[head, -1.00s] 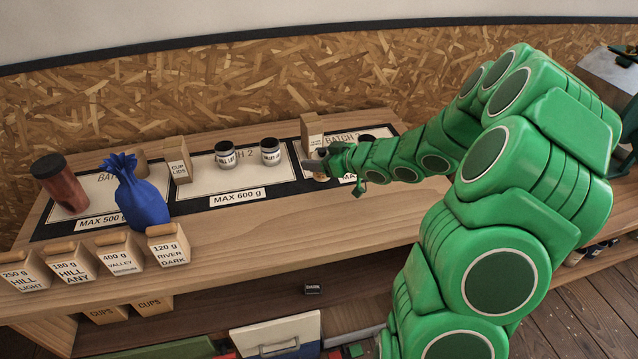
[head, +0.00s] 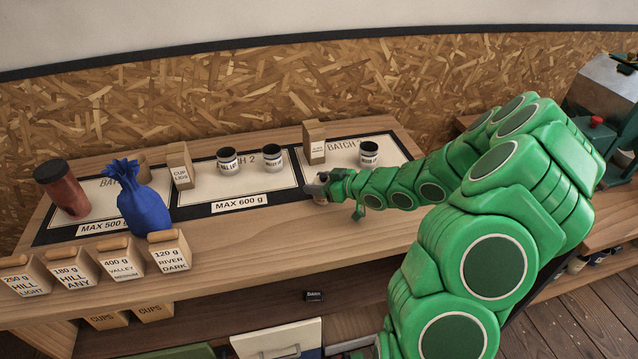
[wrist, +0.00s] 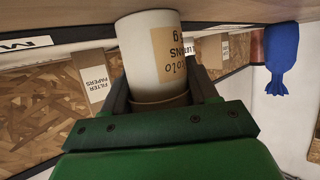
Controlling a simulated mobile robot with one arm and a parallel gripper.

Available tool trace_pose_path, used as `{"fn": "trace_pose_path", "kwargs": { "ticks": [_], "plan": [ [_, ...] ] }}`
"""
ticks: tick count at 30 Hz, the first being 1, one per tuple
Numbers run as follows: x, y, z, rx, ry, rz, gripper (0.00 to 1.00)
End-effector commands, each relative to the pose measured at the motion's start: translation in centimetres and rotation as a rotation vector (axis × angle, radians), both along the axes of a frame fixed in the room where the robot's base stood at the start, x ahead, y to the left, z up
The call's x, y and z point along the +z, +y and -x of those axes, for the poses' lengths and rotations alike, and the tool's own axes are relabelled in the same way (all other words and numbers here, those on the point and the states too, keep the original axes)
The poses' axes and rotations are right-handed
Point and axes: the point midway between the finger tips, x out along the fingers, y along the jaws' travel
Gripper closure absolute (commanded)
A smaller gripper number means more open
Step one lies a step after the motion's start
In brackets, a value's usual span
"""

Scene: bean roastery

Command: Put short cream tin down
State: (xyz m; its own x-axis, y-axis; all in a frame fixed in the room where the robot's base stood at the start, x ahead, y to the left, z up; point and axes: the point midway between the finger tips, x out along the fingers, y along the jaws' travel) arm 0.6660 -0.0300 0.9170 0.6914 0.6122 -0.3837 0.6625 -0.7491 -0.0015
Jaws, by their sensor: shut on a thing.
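My gripper (head: 318,188) is shut on the short cream tin (wrist: 150,48). In the wrist view the tin is a cream cylinder with a tan label and a brownish band between the fingers. In the head view the gripper mostly hides it, at the front edge of the right-hand mat. In the wrist view the wooden counter (wrist: 222,13) lies across the top, close to the tin's far end. I cannot tell whether the tin touches it.
The right mat (head: 350,180) bears a card box (head: 314,142) and a dark-lidded jar (head: 369,154). Two jars (head: 228,160) (head: 274,158) stand on the middle mat. A blue bag (head: 143,205) and a reddish tumbler (head: 63,188) stand left.

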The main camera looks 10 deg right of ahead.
Motion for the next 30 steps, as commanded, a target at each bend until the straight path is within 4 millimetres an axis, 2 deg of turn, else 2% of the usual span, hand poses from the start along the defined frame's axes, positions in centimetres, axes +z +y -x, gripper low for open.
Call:
{"fn": "trace_pose_path", "kwargs": {
  "ticks": [1, 2, 6, 20, 30],
  "plan": [
    [-0.1, 0.0, 0.1, 0.001, 0.003, 0.001, 1.0],
    [-0.1, 0.0, 0.1, 0.001, 0.003, 0.001, 0.37],
    [-0.1, 0.0, 0.0, 0.001, 0.002, 0.0, 0.16],
    [0.3, -0.4, 0.4, 0.0, 0.0, 0.001, 0.15],
    [1.4, -2.3, 2.4, -0.001, 0.0, 0.003, 0.15]
  ]
}}
